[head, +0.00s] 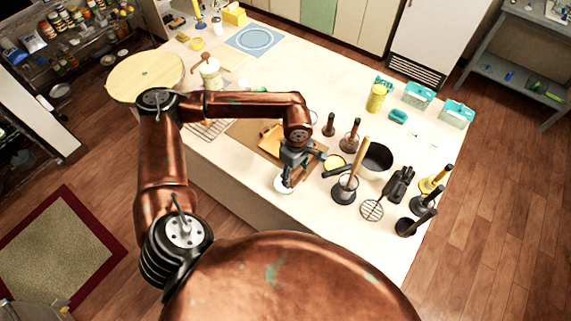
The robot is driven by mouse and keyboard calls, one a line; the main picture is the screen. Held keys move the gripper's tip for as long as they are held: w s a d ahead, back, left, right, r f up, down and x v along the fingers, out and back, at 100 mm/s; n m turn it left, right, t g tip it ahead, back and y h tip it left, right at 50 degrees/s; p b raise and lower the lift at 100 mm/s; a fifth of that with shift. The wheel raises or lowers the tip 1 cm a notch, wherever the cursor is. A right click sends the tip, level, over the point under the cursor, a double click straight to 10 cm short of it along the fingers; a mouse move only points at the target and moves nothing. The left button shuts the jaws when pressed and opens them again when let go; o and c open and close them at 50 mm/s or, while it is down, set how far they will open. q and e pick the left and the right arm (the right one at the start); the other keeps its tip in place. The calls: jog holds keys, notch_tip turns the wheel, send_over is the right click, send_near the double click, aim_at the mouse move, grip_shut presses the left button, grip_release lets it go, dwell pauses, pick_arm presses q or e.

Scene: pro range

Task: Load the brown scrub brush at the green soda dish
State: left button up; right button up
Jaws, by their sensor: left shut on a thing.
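My left gripper (290,178) is shut at the front edge of the counter. A small pale round thing (283,185) shows just under its fingers, and it seems to be what they hold. The fingers hide part of it, and I cannot tell whether it is the brown scrub brush. No other brown scrub brush can be made out. At the right back of the counter are two teal boxes (418,94) and a small teal item (398,117). I cannot tell which of these, if any, is the green soda dish. My right gripper is out of view.
A black pan (376,157), a plunger-like tool with a wooden handle (345,189), a wire masher (372,209) and several dark-handled tools crowd the counter right of the gripper. A yellow can (376,98) stands behind. A brown mat (246,132) lies left. The back middle is clear.

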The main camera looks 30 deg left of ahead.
pick_arm(q)
jog(key=n+p, duration=0.1)
jog(key=n, duration=0.2)
jog(key=a+n+p, duration=0.1)
jog(key=n, duration=0.3)
jog(key=a+n+p, duration=0.1)
jog(key=n, duration=0.2)
jog(key=shift+w+a, duration=0.1)
jog(key=shift+a+f+n, duration=0.3)
jog(key=shift+f+n, duration=0.85)
jog(key=shift+n, duration=0.35)
jog(key=shift+a+f+n, duration=0.35)
jog(key=shift+f+n, duration=0.75)
jog(key=shift+n, duration=0.4)
jog(key=shift+a+f+n, duration=0.3)
jog(key=shift+f+n, duration=0.85)
jog(key=shift+n, duration=0.35)
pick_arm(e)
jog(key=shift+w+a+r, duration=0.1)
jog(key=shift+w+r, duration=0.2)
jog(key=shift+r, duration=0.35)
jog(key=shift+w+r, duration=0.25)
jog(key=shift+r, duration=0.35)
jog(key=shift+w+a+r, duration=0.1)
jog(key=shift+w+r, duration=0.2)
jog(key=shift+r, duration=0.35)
